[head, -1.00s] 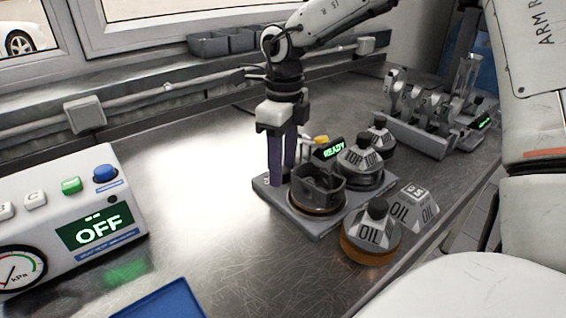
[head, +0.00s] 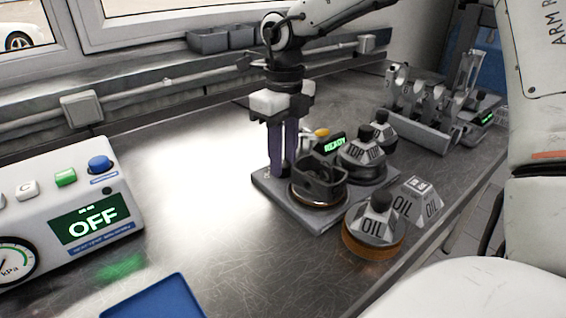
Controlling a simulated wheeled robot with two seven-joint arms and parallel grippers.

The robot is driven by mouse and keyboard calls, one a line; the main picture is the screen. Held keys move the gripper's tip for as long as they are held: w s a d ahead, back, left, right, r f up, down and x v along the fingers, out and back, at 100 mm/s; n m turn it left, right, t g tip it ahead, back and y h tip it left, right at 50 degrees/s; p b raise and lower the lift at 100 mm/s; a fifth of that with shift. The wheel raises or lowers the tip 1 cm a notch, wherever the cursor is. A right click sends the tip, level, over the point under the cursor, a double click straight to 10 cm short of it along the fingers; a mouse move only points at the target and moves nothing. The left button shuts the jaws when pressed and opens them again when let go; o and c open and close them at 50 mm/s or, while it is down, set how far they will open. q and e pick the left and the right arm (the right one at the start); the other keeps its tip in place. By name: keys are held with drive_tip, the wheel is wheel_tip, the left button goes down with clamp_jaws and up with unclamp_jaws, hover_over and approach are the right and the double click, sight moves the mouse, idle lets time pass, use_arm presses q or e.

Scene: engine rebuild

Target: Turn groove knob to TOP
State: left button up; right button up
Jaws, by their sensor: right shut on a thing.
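My right gripper (head: 284,165) points straight down at the left rear part of a grey base plate (head: 268,184). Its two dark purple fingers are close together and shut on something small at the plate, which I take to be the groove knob. The fingers hide the knob, so its pointer and its setting cannot be read. On the plate, a dark open ring-shaped holder (head: 320,183) stands to the right of the fingers. Behind it a small display (head: 334,145) reads READY in green. My left gripper is not in view.
A control box (head: 92,240) reading OFF and a blue tray (head: 155,303) are at the left. A metal rack (head: 425,132) stands at the back right. The bench between is clear.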

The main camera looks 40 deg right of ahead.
sight(284, 164)
drive_tip(key=m+b, duration=0.2)
drive_tip(key=m, duration=0.1)
drive_tip(key=shift+f+m, duration=0.1)
drive_tip(key=shift+m, duration=0.3)
drive_tip(key=shift+m+b, duration=0.45)
drive_tip(key=shift+m, duration=0.65)
drive_tip(key=shift+m+b, duration=0.3)
drive_tip(key=shift+m, duration=0.6)
drive_tip(key=o, duration=1)
drive_tip(key=shift+o, duration=0.2)
wheel_tip(284, 164, up, 11)
drive_tip(key=p, duration=0.1)
drive_tip(key=shift+f, duration=0.2)
